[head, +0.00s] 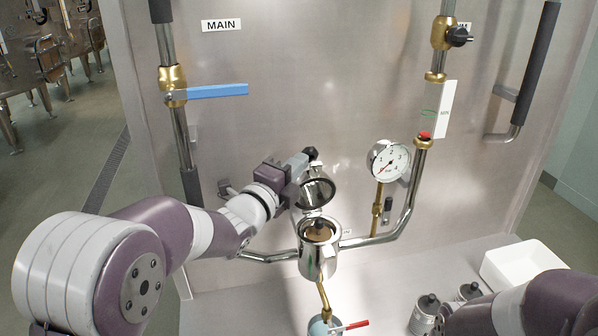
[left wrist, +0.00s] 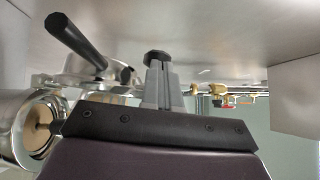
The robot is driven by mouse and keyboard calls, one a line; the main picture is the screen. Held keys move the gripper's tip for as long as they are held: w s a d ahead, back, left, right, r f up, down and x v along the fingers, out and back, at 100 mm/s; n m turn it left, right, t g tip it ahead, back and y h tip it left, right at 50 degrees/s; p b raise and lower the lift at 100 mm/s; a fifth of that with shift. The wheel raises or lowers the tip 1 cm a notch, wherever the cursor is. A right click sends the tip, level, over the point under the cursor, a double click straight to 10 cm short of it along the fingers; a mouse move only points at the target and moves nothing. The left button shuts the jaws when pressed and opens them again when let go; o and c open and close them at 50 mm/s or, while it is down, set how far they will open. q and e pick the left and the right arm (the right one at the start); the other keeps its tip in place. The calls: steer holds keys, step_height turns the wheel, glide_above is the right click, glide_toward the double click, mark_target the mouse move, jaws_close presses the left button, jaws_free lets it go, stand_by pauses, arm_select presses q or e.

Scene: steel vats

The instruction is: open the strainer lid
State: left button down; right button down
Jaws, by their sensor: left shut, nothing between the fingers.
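The steel strainer (head: 318,262) stands in the pipe run at the lower middle of the head view. Its round lid (head: 318,190) is swung up and stands tilted behind the open mouth, its dark shiny inner face showing. A brownish round part shows inside the mouth. My left gripper (head: 305,158) is shut and empty, at the upper left edge of the lid; I cannot tell whether it touches. In the left wrist view the shut fingers (left wrist: 156,75) are right of the lid (left wrist: 92,70) and its black handle (left wrist: 75,40). My right gripper is out of view.
A blue-handled valve (head: 215,92) is up left and a pressure gauge (head: 388,161) is right of the lid. A red-levered valve (head: 325,327) is below the strainer. Small steel canisters (head: 425,316) and a white bin (head: 523,267) are at the lower right. A steel panel (head: 300,60) is close behind.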

arm_select(q)
steer(key=shift+w+a+b, duration=0.2)
steer(key=shift+w+b, duration=0.2)
steer(key=shift+w, duration=0.25)
